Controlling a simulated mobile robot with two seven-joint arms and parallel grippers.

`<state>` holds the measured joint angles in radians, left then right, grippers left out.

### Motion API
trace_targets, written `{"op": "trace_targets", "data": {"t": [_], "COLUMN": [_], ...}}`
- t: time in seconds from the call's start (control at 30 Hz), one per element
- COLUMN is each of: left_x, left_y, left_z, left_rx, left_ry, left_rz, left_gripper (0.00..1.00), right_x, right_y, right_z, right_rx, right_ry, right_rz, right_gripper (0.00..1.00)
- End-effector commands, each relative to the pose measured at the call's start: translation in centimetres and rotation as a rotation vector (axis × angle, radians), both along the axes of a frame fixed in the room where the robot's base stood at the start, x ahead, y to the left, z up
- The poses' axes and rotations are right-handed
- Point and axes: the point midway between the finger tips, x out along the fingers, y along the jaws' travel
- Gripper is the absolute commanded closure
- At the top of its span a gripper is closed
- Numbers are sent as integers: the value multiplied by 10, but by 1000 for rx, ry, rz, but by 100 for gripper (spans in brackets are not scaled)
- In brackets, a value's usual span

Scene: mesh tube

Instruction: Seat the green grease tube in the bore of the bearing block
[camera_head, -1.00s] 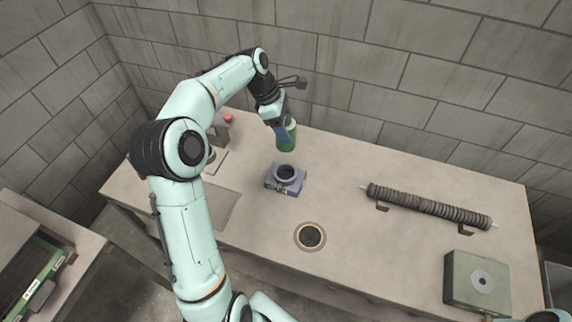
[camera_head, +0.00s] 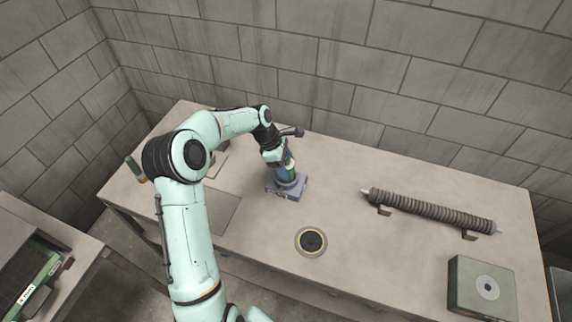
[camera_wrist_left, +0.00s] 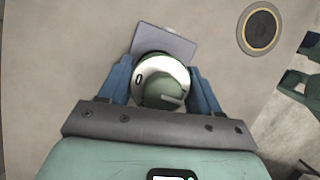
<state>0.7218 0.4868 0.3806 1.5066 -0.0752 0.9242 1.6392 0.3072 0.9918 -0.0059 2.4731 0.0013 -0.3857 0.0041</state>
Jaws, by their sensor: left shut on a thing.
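The bearing block (camera_head: 299,190), a blue-grey block, sits on the table near its middle. The green grease tube (camera_head: 290,170) is upright at the block's bore, and its lower end is hidden. My left gripper (camera_head: 284,163) is shut on the tube and comes from above. In the left wrist view the tube's round end with a pale ring (camera_wrist_left: 162,80) lies between the two blue fingers. The block's plate (camera_wrist_left: 170,42) shows behind it. I cannot tell how deep the tube is in the bore.
A dark round ring (camera_head: 311,242) lies flat in front of the block. A ribbed shaft (camera_head: 430,211) rests on supports at the right. A grey-green box (camera_head: 482,289) stands at the front right. The table between the block and the shaft is clear.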

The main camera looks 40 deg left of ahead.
Motion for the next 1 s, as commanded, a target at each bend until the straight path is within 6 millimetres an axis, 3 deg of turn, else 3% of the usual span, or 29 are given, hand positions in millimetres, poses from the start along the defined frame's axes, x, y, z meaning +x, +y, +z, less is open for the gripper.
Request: {"op": "trace_targets", "data": {"t": [0.27,0.3,0.33,0.37,0.73,1.0], "left_x": [1,1,1,1,0,-8], "left_y": [0,0,0,0,2,19], "left_z": [-1,-1,-1,-1,5,53], "left_rx": [1,1,1,1,2,5], "left_ry": [-1,-1,-1,-1,-2,-7], "left_rz": [-1,-1,-1,-1,1,1], "left_gripper": [72,24,14,11,11,11], "right_x": [0,0,0,0,1,5], "right_y": [0,0,0,0,0,0], "right_z": [0,0,0,0,1,5], "right_rx": [0,0,0,0,0,0], "right_ry": [0,0,0,0,-1,-6], "right_rz": [0,0,0,0,0,0], "right_gripper": [43,43,43,43,43,43]}}
